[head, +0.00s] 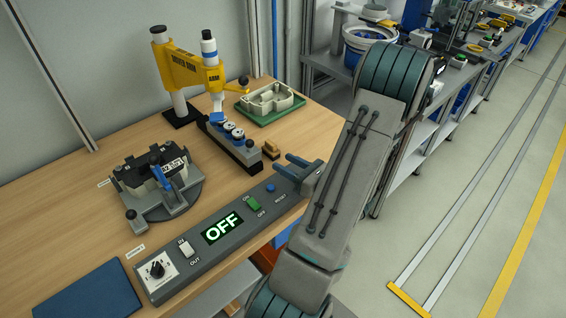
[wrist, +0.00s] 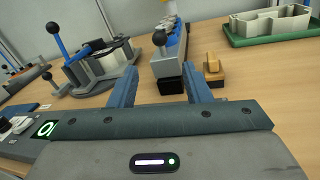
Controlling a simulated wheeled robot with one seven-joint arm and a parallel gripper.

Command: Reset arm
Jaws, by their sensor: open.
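My arm reaches in from the right of the head view. My gripper (head: 287,166) has two blue fingers and is over the right part of the wooden table, near the right end of the control panel. In the wrist view my gripper (wrist: 160,90) is open, with its fingers apart and nothing between them. Beyond the fingers is a grey block with a black ball knob (wrist: 165,66). A small tan and black block (head: 271,149) lies just ahead of the fingers in the head view. It also shows right of the right finger in the wrist view (wrist: 213,68).
The grey control panel (head: 190,262) shows OFF and has a green switch and a blue button. A clamp fixture (head: 160,183), a yellow driver arm (head: 180,68) and a green tray (head: 270,118) stand on the table. A shelf with a bucket is behind my arm. The floor is clear at right.

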